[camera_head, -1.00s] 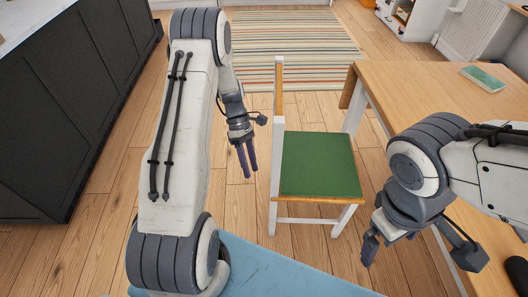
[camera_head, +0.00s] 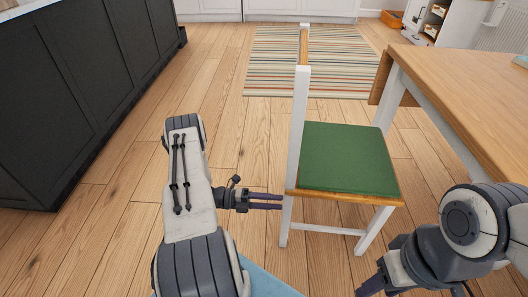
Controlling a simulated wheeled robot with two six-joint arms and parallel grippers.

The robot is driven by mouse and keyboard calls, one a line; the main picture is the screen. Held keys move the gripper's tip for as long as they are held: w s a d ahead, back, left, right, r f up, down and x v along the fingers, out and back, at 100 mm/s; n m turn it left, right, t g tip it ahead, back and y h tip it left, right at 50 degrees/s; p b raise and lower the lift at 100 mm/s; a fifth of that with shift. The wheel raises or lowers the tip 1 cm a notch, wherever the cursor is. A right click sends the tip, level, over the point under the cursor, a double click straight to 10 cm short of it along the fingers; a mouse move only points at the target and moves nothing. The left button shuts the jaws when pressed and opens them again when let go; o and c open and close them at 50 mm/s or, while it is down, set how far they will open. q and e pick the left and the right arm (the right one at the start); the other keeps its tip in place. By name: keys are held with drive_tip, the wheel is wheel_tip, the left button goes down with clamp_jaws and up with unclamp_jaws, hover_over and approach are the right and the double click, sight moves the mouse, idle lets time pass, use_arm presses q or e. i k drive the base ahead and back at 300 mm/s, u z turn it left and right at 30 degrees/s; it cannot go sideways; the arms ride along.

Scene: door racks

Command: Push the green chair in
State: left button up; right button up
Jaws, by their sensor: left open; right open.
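The chair (camera_head: 345,158) has a green seat, white legs and a wood-trimmed back. It stands upright at the centre, its back on the left and its seat toward the table (camera_head: 470,85) on the right. There is a gap between most of the seat and the table. My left gripper (camera_head: 280,201) is open, its fingers pointing right at the chair's near back post, low beside the seat. I cannot tell whether the fingertips touch it. My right gripper (camera_head: 368,288) is open at the bottom edge, in front of the chair, partly cut off.
A dark cabinet (camera_head: 75,90) runs along the left. A striped rug (camera_head: 270,65) lies beyond the chair. A white shelf unit (camera_head: 440,22) stands at the back right.

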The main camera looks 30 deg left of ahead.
sight(328, 161)
drive_tip(key=u, duration=1.9)
drive_tip(key=i, duration=1)
drive_tip(key=z, duration=2)
